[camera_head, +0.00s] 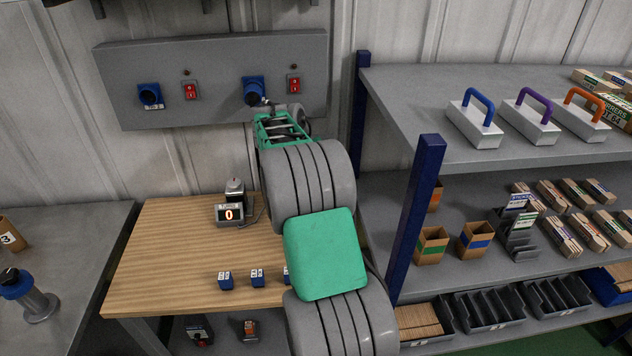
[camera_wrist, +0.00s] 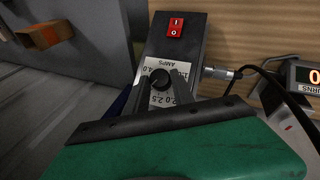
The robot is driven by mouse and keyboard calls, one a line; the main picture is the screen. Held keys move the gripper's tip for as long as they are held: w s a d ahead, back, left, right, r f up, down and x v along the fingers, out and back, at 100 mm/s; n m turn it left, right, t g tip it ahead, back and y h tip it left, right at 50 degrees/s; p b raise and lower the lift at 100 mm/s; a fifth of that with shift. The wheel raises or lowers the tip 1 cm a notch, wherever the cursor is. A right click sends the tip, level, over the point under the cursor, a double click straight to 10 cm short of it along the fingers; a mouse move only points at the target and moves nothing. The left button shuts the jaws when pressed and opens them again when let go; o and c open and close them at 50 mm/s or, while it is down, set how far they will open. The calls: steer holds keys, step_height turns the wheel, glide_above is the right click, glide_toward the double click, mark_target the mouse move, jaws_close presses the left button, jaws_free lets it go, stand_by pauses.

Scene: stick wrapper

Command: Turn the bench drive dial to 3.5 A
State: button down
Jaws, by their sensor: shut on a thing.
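The bench drive (camera_wrist: 202,55) is a dark box in the wrist view with a red rocker switch (camera_wrist: 175,25) at its far end. Its black round dial (camera_wrist: 160,78) sits on a pale scale plate marked AMPS. The scale appears upside down, with 2.0, 2.5 and 4.0 partly readable. My gripper (camera_wrist: 161,84) is shut on the dial, one grey finger on each side. The fingers cover part of the scale, and I cannot tell which value the dial points at. In the head view my arm hides the drive and the fingertips.
A turns counter (camera_head: 230,213) reading 0 stands on the wooden bench (camera_head: 165,245); it also shows in the wrist view (camera_wrist: 306,77). Small blue blocks (camera_head: 257,278) sit near the front edge. A shelf rack with a blue post (camera_head: 415,215) stands close right of my arm.

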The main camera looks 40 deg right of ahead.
steer(key=m+y+b, duration=0.1)
steer(key=m+b, duration=0.1)
steer(key=b, duration=0.1)
steer(key=shift+s+d+f+t+y, duration=0.25)
steer(key=shift+d+f+t+y, duration=0.05)
steer(key=shift+d+y, duration=0.1)
steer(key=shift+s+r+m+t+y+b, duration=0.15)
steer(key=shift+m+t+y+b, duration=0.2)
steer(key=shift+m+y, duration=0.2)
steer(key=shift+d+r+m+t+y+p, duration=0.15)
steer(key=shift+r+m+t+y+p, duration=0.2)
steer(key=shift+m+y, duration=0.3)
steer(key=shift+f+m+p, duration=0.15)
steer(key=shift+m+p, duration=0.25)
steer(key=shift+p, duration=0.15)
steer(key=shift+f+t+y, duration=0.1)
steer(key=shift+t+y, duration=0.2)
steer(key=c, duration=1.1)
jaws_free()
